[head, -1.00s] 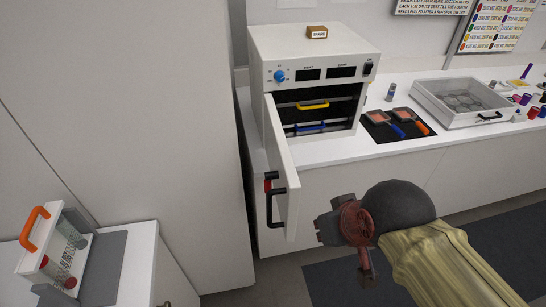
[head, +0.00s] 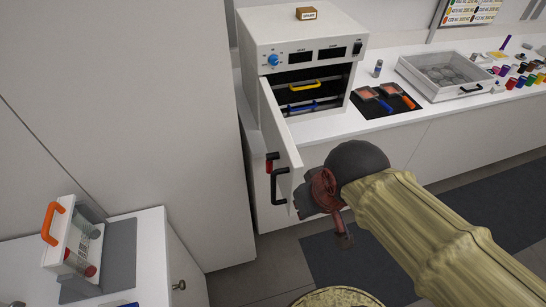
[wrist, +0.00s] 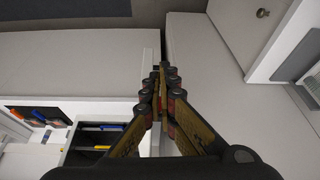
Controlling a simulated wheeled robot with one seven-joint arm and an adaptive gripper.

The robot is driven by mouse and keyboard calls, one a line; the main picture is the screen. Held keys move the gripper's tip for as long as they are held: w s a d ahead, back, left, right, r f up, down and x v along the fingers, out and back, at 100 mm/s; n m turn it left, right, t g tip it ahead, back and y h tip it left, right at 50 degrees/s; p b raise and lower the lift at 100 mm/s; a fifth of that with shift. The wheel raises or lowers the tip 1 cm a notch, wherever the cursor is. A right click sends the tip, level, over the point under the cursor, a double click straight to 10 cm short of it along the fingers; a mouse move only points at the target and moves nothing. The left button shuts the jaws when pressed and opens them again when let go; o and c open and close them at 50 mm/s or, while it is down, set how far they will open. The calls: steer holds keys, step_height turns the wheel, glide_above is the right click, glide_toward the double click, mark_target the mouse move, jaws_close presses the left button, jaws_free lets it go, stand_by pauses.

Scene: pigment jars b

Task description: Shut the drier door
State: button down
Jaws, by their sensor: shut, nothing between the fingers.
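The white drier (head: 305,27) stands on the counter with its door (head: 279,125) swung open toward me, hinged at the drier's left side. The door carries a black handle (head: 275,186) and a red and black latch (head: 270,163) on its outer face. Inside show a yellow-handled tray (head: 305,85) and a blue-handled tray (head: 301,106). My gripper (head: 310,203) is at the right, inner side of the door, close to its free edge. In the wrist view my gripper (wrist: 161,76) is shut and empty, beside the thin door edge (wrist: 148,60); contact cannot be told.
A wooden block (head: 306,13) sits on top of the drier. A dark mat (head: 372,108) with two screens, a clear-lidded tray (head: 452,75) and several jars stand on the counter to the right. A low cabinet (head: 185,270) with an orange-handled rack (head: 75,243) is at left.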

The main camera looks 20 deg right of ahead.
steer(key=w+a+r+n+g+p, duration=0.2)
steer(key=w+a+r+p, duration=0.15)
steer(key=p, duration=0.35)
steer(key=n+g+h+p, duration=0.3)
steer(key=n+p, duration=0.7)
steer(key=n, duration=0.3)
glide_toward(273, 173)
steer(key=w+a+f, duration=0.3)
steer(key=w+f, duration=0.1)
steer(key=f, duration=0.2)
steer(key=shift+n+t, duration=0.3)
steer(key=shift+n, duration=0.5)
steer(key=shift+s+d+f+p, duration=0.1)
steer(key=shift+d+f+p, duration=0.1)
steer(key=shift+d+f, duration=1.15)
steer(key=shift+s+d+f+p, duration=0.1)
steer(key=shift+d+f+p, duration=0.15)
steer(key=shift+d+f, duration=1.05)
steer(key=shift+s+d+f+p, duration=0.15)
steer(key=shift+d+f, duration=0.45)
steer(key=shift+f, duration=1.35)
